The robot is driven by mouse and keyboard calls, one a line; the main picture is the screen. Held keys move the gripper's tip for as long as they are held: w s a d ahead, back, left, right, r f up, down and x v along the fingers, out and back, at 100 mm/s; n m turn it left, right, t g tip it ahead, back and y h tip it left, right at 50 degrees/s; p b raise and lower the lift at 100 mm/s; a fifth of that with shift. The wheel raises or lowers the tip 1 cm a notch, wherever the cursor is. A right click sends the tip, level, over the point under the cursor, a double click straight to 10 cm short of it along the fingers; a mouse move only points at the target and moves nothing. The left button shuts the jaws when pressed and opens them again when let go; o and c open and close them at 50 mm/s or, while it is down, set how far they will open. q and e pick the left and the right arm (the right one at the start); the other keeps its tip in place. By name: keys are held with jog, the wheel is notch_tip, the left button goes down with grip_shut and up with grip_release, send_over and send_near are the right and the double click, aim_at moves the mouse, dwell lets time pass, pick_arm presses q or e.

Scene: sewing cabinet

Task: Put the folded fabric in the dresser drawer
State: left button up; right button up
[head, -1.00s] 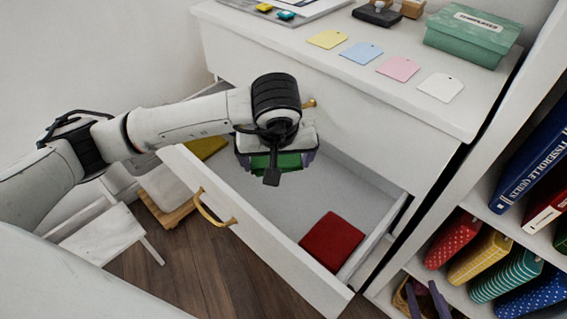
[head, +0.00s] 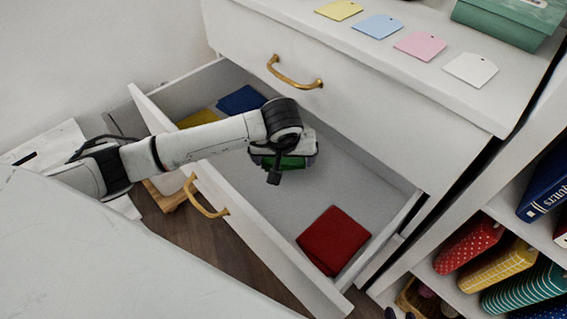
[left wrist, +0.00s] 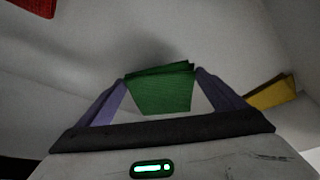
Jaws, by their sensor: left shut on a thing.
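My left gripper (head: 284,163) is shut on a green folded fabric (head: 293,162) and holds it inside the open dresser drawer (head: 262,240), low near its floor; I cannot tell whether it touches. The green fabric (left wrist: 160,95) shows between the purple fingers in the left wrist view. A red folded fabric (head: 333,240) lies at the drawer's right end. A blue folded fabric (head: 241,99) and a yellow one (head: 197,118) lie at its left end, the yellow partly behind my arm. My right gripper's dark fingertips (head: 400,314) just show at the bottom edge, apart and empty.
The closed upper drawer with a brass handle (head: 295,75) is above the open one. Paper cards and a green box (head: 510,20) sit on the dresser top. A shelf with books and patterned fabric-like items (head: 470,243) stands at the right. Drawer floor between green and red is bare.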

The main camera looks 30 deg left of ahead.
pick_arm(q)
jog(key=shift+f, duration=0.8)
jog(key=shift+f, duration=0.15)
jog(key=o, duration=0.8)
jog(key=p+v, duration=0.2)
jog(key=v, duration=1)
jog(key=shift+w+r, duration=0.1)
jog(key=shift+r, duration=0.15)
